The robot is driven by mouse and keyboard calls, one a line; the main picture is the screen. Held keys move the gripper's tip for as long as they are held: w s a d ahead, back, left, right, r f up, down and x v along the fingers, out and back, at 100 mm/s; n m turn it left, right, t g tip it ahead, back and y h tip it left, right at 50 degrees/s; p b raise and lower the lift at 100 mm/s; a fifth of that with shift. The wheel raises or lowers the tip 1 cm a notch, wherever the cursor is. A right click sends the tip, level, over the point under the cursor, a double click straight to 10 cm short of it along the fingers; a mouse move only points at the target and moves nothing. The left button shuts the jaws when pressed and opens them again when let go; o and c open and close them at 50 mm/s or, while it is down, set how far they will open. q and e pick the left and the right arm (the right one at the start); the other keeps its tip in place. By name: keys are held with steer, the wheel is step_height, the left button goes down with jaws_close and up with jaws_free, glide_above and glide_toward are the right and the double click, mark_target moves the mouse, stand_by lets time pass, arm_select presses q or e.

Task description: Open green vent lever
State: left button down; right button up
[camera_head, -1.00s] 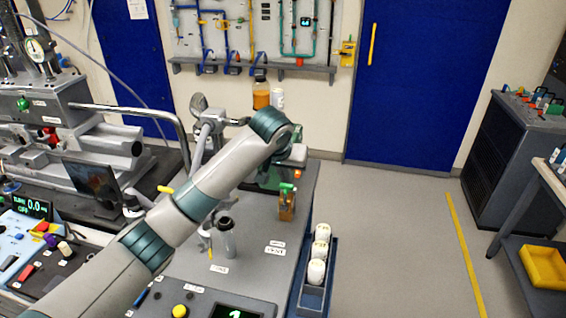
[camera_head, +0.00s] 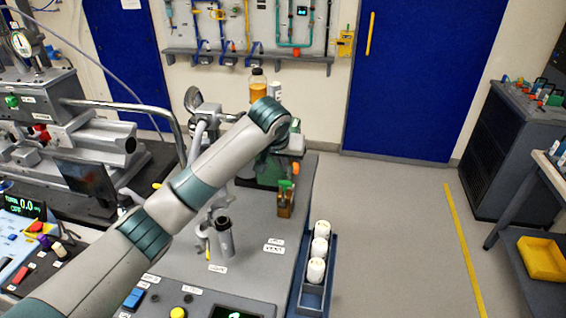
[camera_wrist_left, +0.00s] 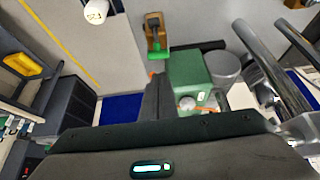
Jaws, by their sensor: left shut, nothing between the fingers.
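The green vent lever (camera_head: 286,184) sits on top of a small brass valve body (camera_head: 285,204) near the right edge of the grey bench. In the left wrist view, the green lever (camera_wrist_left: 172,50) lies across the near end of the brass body (camera_wrist_left: 153,30). My left gripper (camera_wrist_left: 156,82) is shut and empty. Its dark fingers point toward the valve and stay apart from the lever. In the head view my own arm hides most of the gripper. My right gripper is not in view.
A green box (camera_wrist_left: 190,78) stands close beside the fingers. A grey-black bottle (camera_head: 224,238) and an amber bottle (camera_head: 258,86) stand on the bench. A blue tray (camera_head: 329,272) with white jars runs along its right side.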

arm_select(q)
steer(key=p+x, duration=0.2)
steer(key=x, duration=0.5)
steer(key=shift+w+f, duration=0.15)
steer(key=shift+w+d+f+p, duration=0.1)
steer(key=shift+w+f+p, duration=0.05)
steer(key=shift+f+p, duration=0.2)
